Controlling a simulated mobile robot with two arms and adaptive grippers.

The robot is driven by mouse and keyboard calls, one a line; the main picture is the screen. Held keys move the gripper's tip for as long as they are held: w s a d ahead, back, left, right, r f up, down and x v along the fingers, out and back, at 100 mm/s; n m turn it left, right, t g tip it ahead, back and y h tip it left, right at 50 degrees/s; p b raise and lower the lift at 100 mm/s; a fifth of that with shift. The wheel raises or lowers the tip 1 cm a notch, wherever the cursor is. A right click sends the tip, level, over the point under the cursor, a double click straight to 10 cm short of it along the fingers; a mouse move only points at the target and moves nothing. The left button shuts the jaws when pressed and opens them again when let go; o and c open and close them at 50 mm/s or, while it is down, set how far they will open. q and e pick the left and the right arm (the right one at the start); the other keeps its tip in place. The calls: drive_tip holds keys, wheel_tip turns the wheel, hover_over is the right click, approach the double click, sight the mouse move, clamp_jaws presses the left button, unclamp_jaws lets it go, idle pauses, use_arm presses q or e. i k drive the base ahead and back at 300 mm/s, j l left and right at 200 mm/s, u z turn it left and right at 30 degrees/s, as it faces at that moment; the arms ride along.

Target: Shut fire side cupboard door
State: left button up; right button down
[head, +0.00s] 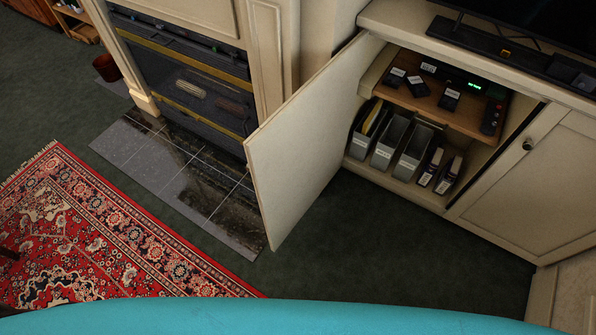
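The fire side cupboard door (310,140) is a cream panel hinged at its right edge, beside the fireplace. It stands wide open, swung out over the floor toward the hearth. The open cupboard (430,190) shows a wooden shelf (432,102) with a black box, a remote and small labelled items. Neither of my grippers is in view.
The fireplace (190,80) and its tiled hearth (165,165) are left of the door. A red patterned rug (110,235) lies at the left. A second, closed cupboard door (535,185) is at the right. Dark green carpet (390,255) in front of the cupboard is clear.

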sight(297, 151)
drive_tip(key=j+z, duration=0.4)
drive_tip(key=j, duration=0.25)
drive_tip(key=j+z, duration=0.35)
drive_tip(key=j, duration=0.35)
drive_tip(key=k+j+z, duration=0.1)
drive_tip(key=j+z, duration=0.3)
drive_tip(key=j, duration=0.25)
drive_tip(key=i+j+z, duration=0.2)
drive_tip(key=j+z, duration=0.2)
drive_tip(key=j, duration=0.2)
drive_tip(key=i+j+z, duration=0.2)
drive_tip(key=j+z, duration=0.15)
drive_tip(key=j, duration=0.3)
drive_tip(key=i, duration=0.05)
